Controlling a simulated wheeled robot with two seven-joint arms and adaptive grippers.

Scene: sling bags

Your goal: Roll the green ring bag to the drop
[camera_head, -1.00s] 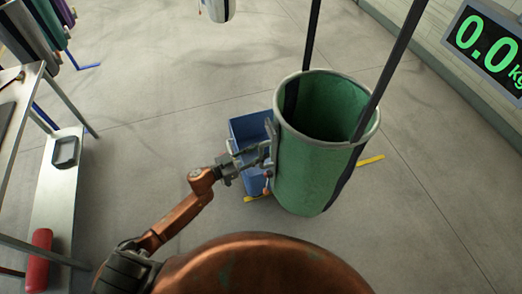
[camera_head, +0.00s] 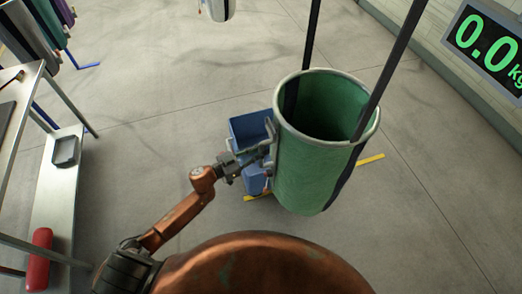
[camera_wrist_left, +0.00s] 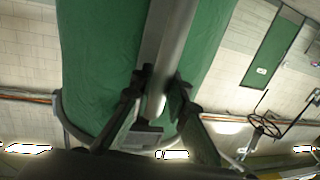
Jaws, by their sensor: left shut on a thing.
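The green ring bag (camera_head: 312,180) is a tall open tube with a pale rim. It hangs from dark straps at the centre right of the head view, its mouth facing up. My left gripper (camera_head: 266,150) is at the bag's left side, shut on the grey handle bar there. In the left wrist view the fingers of my left gripper (camera_wrist_left: 158,95) close around the grey bar (camera_wrist_left: 165,45), with the green cloth (camera_wrist_left: 100,60) behind. The bag's bottom and the floor beneath it are partly hidden. My right gripper is not in view.
A blue bin (camera_head: 248,130) stands just behind and left of the bag, partly hidden by it. Yellow marks (camera_head: 370,159) lie on the floor nearby. A display (camera_head: 487,45) reads 0.0 kg. A metal bench (camera_head: 55,190) stands at left. Open floor lies between.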

